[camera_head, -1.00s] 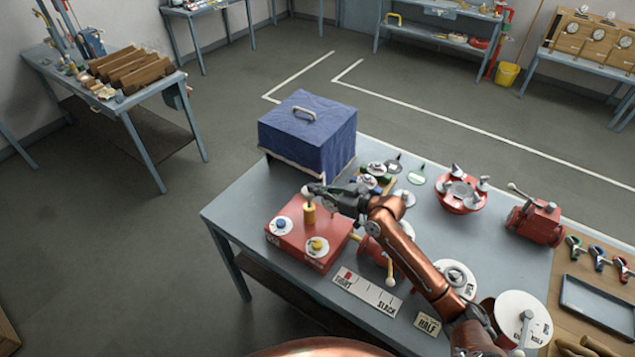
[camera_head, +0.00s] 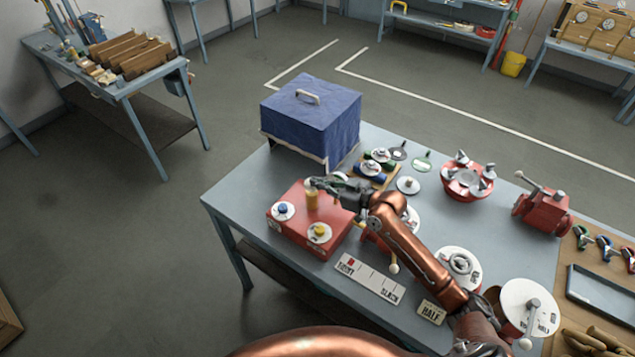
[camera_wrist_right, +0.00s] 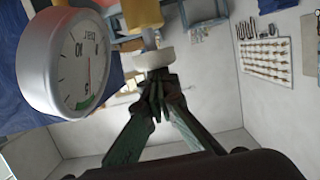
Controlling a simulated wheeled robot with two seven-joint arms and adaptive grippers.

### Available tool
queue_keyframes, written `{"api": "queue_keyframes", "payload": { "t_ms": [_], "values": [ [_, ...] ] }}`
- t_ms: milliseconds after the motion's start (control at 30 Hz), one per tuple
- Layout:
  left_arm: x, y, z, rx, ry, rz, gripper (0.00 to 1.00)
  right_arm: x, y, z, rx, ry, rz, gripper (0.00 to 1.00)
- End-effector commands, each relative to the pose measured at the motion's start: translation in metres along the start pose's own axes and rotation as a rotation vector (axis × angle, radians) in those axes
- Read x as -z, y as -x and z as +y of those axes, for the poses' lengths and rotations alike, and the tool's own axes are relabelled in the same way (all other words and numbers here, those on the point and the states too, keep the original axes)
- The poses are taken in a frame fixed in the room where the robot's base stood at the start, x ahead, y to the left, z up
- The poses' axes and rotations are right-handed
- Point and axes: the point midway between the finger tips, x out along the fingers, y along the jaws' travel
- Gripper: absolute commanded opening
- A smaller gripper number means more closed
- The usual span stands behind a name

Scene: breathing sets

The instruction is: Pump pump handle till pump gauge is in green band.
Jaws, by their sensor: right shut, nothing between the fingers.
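The pump handle is a yellow post with a pale round knob (camera_head: 309,184), standing on a red box (camera_head: 292,229). It also shows in the wrist view as a tan post with a white knob (camera_wrist_right: 153,60). My right gripper (camera_head: 322,183) is shut and empty, its fingertips at the knob and seemingly touching it. It also shows in the wrist view (camera_wrist_right: 158,86). The pump gauge (camera_wrist_right: 80,62) is a grey round dial at the left of the wrist view, seen upside down. A green band shows near its lower edge; the needle seems to point toward it, but its exact reading is unclear. My left gripper is out of view.
A blue covered box (camera_head: 312,125) stands behind the red box. White discs with a blue knob (camera_head: 283,208) and a yellow knob (camera_head: 319,231) lie on the red box. Red fixtures stand to the right.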

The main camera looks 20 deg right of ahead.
Motion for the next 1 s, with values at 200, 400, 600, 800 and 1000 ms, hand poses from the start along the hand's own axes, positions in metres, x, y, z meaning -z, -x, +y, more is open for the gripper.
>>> {"api": "queue_keyframes", "payload": {
  "t_ms": [200, 400, 600, 800, 1000],
  "values": [
    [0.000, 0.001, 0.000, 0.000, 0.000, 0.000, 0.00, -0.007, 0.000, -0.002, 0.004, -0.006, -0.015, 0.00],
    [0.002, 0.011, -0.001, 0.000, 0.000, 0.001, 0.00, 0.005, 0.003, -0.002, 0.004, -0.004, -0.015, 0.00],
    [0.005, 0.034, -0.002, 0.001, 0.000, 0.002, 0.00, 0.037, 0.009, -0.003, 0.006, -0.001, -0.010, 0.00],
    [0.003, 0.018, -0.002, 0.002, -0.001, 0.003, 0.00, 0.032, 0.044, -0.002, 0.003, 0.002, -0.011, 0.00],
    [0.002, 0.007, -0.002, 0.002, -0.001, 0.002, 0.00, 0.035, 0.082, -0.002, 0.003, 0.004, -0.007, 0.00]
  ]
}}
